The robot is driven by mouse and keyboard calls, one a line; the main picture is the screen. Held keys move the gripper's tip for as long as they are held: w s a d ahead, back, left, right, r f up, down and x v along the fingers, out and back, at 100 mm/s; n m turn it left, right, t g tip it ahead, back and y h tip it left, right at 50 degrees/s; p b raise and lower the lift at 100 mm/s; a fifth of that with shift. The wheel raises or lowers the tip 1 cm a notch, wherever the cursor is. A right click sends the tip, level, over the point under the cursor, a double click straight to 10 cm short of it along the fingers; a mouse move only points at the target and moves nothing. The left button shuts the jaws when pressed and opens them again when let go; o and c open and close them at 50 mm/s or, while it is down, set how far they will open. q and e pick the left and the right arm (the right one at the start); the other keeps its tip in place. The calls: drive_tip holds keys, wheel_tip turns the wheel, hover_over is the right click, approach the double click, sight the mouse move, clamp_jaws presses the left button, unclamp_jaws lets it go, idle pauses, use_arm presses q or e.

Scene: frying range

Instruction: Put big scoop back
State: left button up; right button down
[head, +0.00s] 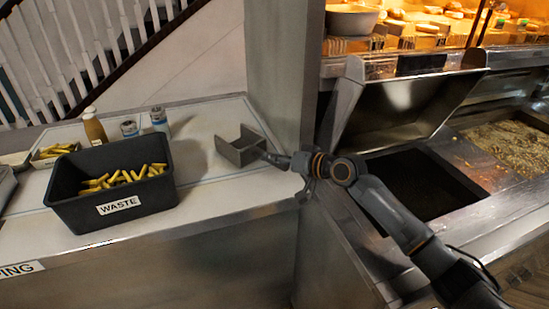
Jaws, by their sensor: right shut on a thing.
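The big scoop (239,149) is a grey metal scoop with an open box-shaped head. It is over the right end of the light counter, its handle pointing right toward my right gripper. My right gripper (289,163) is shut on the scoop's handle, beside the grey pillar. I cannot tell whether the scoop's head touches the counter or hangs just above it. The fingertips are small and partly hidden by the wrist. My left gripper is not in view.
A black WASTE bin (119,217) holding yellow chips stands on the counter (205,190), with a sauce bottle (94,128) and two small tins behind it. A grey pillar (284,80) rises behind my right gripper. The fryer (425,185) with raised metal lid is at right.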

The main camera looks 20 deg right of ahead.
drive_tip(key=shift+f, duration=0.3)
idle(0.5)
drive_tip(key=c, duration=1.1)
unclamp_jaws()
drive_tip(key=shift+o, duration=0.2)
drive_tip(key=shift+s, duration=0.1)
